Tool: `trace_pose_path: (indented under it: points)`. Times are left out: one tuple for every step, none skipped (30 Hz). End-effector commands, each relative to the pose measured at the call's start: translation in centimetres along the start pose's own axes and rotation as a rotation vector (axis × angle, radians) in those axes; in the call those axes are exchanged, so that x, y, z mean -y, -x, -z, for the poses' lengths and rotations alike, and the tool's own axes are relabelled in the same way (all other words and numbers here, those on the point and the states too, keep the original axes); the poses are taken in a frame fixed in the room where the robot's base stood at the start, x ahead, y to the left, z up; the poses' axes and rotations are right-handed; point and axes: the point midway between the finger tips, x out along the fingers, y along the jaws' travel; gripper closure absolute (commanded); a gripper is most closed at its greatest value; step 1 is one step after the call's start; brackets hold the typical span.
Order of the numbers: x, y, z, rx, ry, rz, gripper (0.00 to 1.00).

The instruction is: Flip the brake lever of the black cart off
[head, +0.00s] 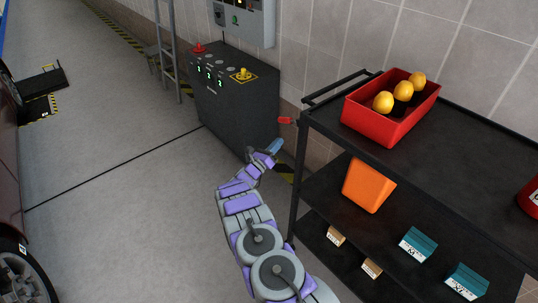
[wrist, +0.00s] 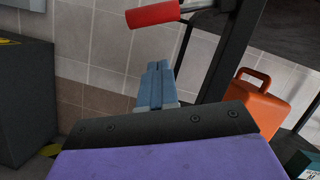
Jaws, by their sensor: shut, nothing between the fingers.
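The black cart (head: 470,150) stands at the right with several shelves. Its red brake lever (head: 286,120) sticks out to the left from the cart's near left corner post, just below the top shelf. In the wrist view the red lever (wrist: 153,13) shows at the top, above and slightly left of my fingertips. My gripper (head: 274,146) is shut and empty, a little below and left of the lever in the head view. Its blue fingers show together in the wrist view (wrist: 155,82), apart from the lever in the picture.
A red bin (head: 365,125) with yellow round things sits on the cart's top. An orange container (head: 368,185) and small boxes (head: 418,244) are on lower shelves. A dark control cabinet (head: 235,100) stands behind my gripper. Open floor (head: 120,200) lies left.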

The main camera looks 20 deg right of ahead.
Motion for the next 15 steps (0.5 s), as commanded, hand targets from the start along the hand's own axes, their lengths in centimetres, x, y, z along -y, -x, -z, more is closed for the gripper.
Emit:
trace_pose_path:
  points:
    - [0.1,-1.0,0.2,0.0,-0.002,0.006,1.0]
    - [0.1,-1.6,0.1,0.0,-0.002,0.007,1.0]
    - [0.1,-2.3,0.1,0.002,-0.003,0.006,1.0]
    - [0.0,-2.6,-0.4,0.002,-0.005,0.004,1.0]
    - [0.0,-2.9,-0.8,0.002,-0.005,0.003,1.0]
    - [0.0,-3.3,-1.3,0.002,-0.006,0.003,1.0]
    - [0.0,-3.6,-1.6,0.001,-0.006,0.003,1.0]
    - [0.0,-3.8,-1.8,0.001,-0.005,0.003,1.0]
    - [0.0,-4.1,-2.1,0.001,-0.004,0.003,1.0]
    - [0.0,-4.3,-2.3,0.001,-0.003,0.003,1.0]
    - [0.0,-4.4,-2.4,0.001,-0.003,0.003,1.0]
    - [0.0,-4.6,-2.6,0.002,-0.002,0.003,1.0]
    - [0.0,-4.7,-2.7,0.002,-0.001,0.003,1.0]
    - [0.0,-4.8,-2.8,0.002,-0.001,0.003,1.0]
    - [0.0,-4.8,-2.9,0.002,0.0,0.002,1.0]
